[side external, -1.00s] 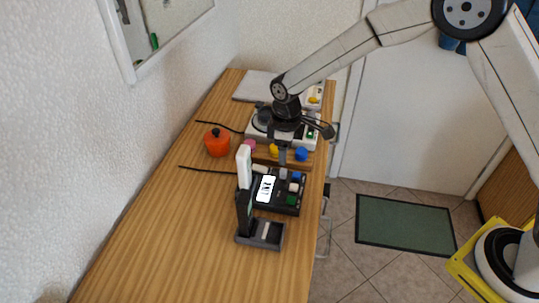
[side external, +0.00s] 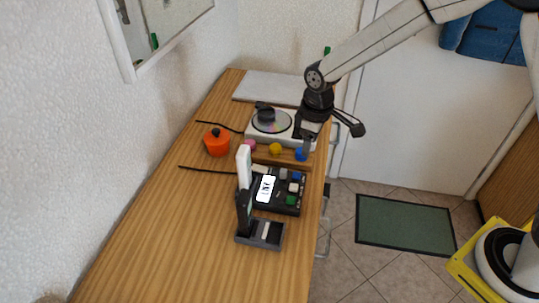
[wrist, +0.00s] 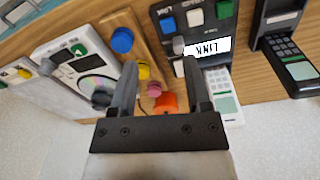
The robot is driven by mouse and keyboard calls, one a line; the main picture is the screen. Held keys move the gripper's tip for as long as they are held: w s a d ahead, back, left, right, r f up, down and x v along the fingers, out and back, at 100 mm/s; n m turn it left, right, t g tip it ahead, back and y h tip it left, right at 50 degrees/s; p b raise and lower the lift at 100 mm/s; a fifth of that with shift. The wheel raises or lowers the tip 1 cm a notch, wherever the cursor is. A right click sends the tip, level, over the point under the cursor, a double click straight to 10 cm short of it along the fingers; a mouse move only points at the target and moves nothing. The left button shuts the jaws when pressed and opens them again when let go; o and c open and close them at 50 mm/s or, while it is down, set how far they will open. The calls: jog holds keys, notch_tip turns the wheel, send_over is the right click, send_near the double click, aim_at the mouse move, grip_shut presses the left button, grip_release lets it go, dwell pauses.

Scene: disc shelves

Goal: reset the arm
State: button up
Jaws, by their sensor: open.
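My gripper (side external: 307,143) hangs over the right side of the wooden counter, above the blue knob and the right end of the white disc player. In the wrist view my gripper (wrist: 159,70) has its two fingers spread wide, pointing away from the camera, with nothing held between them. The knobs and orange pot seen between the fingers lie beyond them. Exact height above the counter is hard to tell.
A disc player (side external: 254,138) bears a shiny disc (side external: 268,122). Pink (side external: 250,145), yellow (side external: 275,149) and blue (side external: 301,155) knobs stand before it. Nearby are a black button box (side external: 264,206), an upright device in a dark stand (side external: 262,243) and an orange pot (side external: 216,146). The front counter is clear.

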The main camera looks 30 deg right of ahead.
jog(key=s+d+r+m+t, duration=0.1)
jog(key=s+d+m, duration=0.2)
jog(key=s, duration=0.5)
jog(key=s+d+r+m, duration=0.1)
jog(key=s+d+m, duration=0.2)
jog(key=s+d, duration=0.3)
jog(key=shift+s+d+r+m+t, duration=0.25)
jog(key=shift+s+m+t, duration=0.15)
jog(key=shift+s, duration=0.65)
dwell(0.5)
